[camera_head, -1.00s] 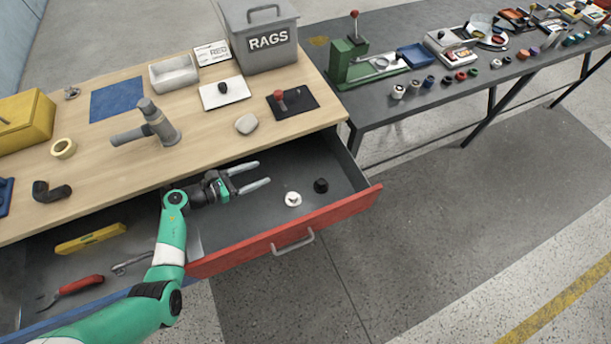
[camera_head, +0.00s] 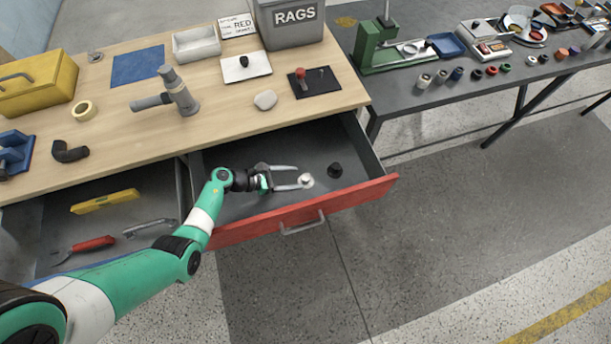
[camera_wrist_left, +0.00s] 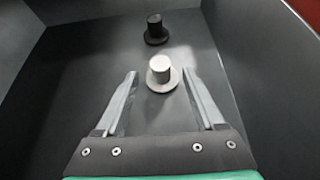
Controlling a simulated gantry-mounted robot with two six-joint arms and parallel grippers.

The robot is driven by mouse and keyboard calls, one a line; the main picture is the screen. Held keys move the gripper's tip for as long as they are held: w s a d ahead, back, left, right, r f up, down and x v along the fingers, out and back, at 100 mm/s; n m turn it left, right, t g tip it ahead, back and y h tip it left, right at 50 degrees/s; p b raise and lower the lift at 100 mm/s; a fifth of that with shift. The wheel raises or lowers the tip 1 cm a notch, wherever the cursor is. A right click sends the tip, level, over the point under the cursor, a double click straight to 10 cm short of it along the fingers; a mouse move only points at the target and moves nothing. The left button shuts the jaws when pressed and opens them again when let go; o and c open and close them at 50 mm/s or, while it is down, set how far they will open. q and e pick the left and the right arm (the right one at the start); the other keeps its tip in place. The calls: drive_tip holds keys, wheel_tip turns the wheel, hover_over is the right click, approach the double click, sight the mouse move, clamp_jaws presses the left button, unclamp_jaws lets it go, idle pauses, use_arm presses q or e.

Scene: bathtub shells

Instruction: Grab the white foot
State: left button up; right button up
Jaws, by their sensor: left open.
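The white foot (camera_head: 306,181) is a small flanged round piece on the floor of the open red-fronted drawer (camera_head: 295,216). It also shows in the left wrist view (camera_wrist_left: 162,72), upright, a little beyond and between the fingertips. My left gripper (camera_head: 298,178) is open and low inside the drawer, its fingers pointing right toward the white foot. In the left wrist view the gripper (camera_wrist_left: 160,76) has nothing between its fingers except the near part of the foot's flange close to the tip line. My right gripper is not in view.
A black foot (camera_head: 335,170) stands just beyond the white one, also in the left wrist view (camera_wrist_left: 156,30). The drawer walls enclose both. A left drawer holds a yellow level (camera_head: 105,201) and a red-handled tool (camera_head: 92,243). The wooden bench top (camera_head: 225,105) overhangs behind.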

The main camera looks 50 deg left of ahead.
sight(303, 177)
use_arm(q)
drive_tip(key=b+x, duration=0.1)
drive_tip(key=x, duration=0.2)
drive_tip(key=shift+w+d+f, duration=0.15)
drive_tip(key=shift+w+d, duration=0.05)
drive_tip(key=shift+w, duration=0.1)
clamp_jaws()
